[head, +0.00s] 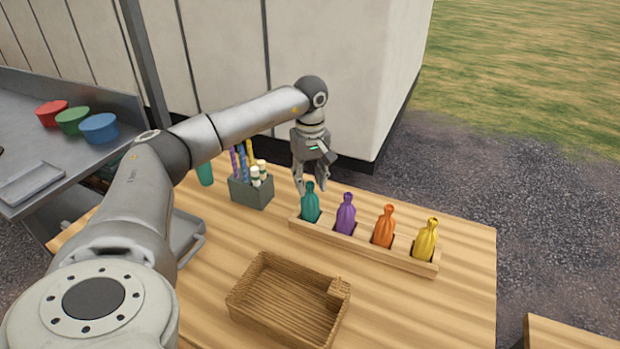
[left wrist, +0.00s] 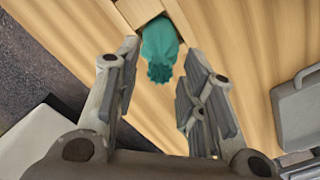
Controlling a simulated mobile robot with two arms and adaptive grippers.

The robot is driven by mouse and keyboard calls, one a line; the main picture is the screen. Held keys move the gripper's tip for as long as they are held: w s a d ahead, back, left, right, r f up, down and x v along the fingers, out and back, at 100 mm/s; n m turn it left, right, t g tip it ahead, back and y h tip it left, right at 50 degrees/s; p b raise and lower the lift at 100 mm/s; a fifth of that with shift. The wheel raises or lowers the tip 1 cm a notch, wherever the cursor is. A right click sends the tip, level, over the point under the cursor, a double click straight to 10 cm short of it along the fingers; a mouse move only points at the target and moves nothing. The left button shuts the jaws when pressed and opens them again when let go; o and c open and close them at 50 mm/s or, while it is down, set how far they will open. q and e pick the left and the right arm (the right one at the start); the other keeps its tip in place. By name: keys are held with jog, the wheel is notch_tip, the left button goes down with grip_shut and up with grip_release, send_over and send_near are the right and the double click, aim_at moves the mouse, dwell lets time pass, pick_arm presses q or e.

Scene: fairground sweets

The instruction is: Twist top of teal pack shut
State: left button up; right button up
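The teal pack (head: 310,204) stands upright in the leftmost slot of a wooden rack (head: 372,254) on the table. Its narrow gathered top points up. My left gripper (head: 312,186) hangs over it, fingers pointing down, close to the top. In the left wrist view the teal pack (left wrist: 159,48) lies just past the fingertips, in line with the gap between them. The left gripper (left wrist: 160,65) is open there, with nothing between its fingers. In the head view I cannot tell whether a finger touches the pack. My right gripper is not in view.
Purple (head: 346,213), orange (head: 384,227) and yellow (head: 425,240) packs stand in the same rack, to the right. A grey holder (head: 252,193) with sticks stands left. A wicker basket (head: 262,306) is in front. Bare table lies between basket and rack.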

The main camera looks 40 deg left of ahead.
pick_arm(q)
jog(key=c, duration=0.6)
jog(key=m, duration=0.5)
jog(key=shift+p, duration=0.4)
jog(key=shift+c, duration=0.2)
jog(key=m, duration=0.5)
jog(key=shift+m, duration=0.3)
jog(key=o, duration=0.7)
notch_tip(320, 180, up, 5)
jog(key=p, duration=0.4)
jog(key=shift+r, duration=0.1)
